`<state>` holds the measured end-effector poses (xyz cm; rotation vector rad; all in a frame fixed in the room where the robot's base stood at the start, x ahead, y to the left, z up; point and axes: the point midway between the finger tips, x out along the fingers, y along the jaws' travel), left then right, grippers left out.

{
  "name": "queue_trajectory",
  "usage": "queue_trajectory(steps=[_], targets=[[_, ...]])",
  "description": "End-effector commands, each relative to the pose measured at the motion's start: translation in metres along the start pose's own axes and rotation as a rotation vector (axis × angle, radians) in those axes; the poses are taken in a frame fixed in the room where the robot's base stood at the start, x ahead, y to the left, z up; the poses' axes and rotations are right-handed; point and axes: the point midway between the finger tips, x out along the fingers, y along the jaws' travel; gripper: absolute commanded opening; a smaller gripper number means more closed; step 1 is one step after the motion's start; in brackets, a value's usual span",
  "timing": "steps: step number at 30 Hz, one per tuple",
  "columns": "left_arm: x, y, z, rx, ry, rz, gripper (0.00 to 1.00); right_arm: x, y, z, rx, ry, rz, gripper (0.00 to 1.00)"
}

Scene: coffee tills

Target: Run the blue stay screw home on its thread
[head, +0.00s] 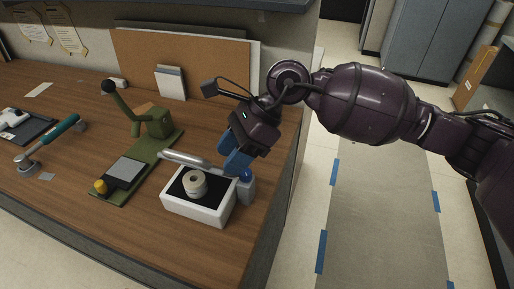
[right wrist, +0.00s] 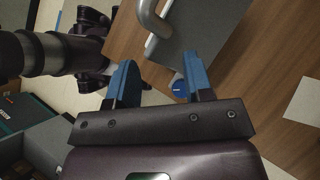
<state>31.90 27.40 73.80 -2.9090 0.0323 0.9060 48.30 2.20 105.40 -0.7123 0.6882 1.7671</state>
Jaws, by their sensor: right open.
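The blue stay screw (head: 246,175) is a small round blue knob at the right end of a white open-topped unit (head: 196,213). It also shows in the right wrist view (right wrist: 179,87), between my blue fingers but closer to the right-hand one. My right gripper (head: 232,160) is open and empty, pointing down just above the screw. Its two blue fingers stand apart in the right wrist view (right wrist: 158,62). I cannot tell how far in the screw sits; its thread is hidden. My left gripper is not in view.
A pale roll (head: 195,183) sits in the white unit, with a grey bar (head: 185,160) raised behind it. A green lever press (head: 155,123) with a yellow knob (head: 100,186) stands to the left. A teal-handled tool (head: 60,130) lies farther left. The counter's right edge is close.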

Motion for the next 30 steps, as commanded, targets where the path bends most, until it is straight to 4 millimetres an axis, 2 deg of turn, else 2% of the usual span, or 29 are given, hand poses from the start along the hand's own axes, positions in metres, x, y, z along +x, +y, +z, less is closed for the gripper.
queue_trajectory(steps=[3,6,11,17,27,30], targets=[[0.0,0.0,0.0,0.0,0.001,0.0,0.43,-0.008,-0.007,-0.025,-0.084,0.187,-0.022,0.47],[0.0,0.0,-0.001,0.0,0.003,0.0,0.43,-0.014,-0.012,-0.04,-0.127,0.297,-0.032,0.47],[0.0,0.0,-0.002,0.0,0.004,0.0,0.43,-0.02,-0.015,-0.05,-0.156,0.376,-0.038,0.47],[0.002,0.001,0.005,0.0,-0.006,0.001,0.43,-0.007,-0.016,-0.056,-0.156,0.379,-0.034,0.47],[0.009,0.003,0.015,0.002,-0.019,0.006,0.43,0.031,-0.018,-0.071,-0.154,0.375,-0.032,0.47],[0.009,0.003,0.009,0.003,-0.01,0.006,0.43,0.026,-0.018,-0.068,-0.155,0.377,-0.037,0.32]])
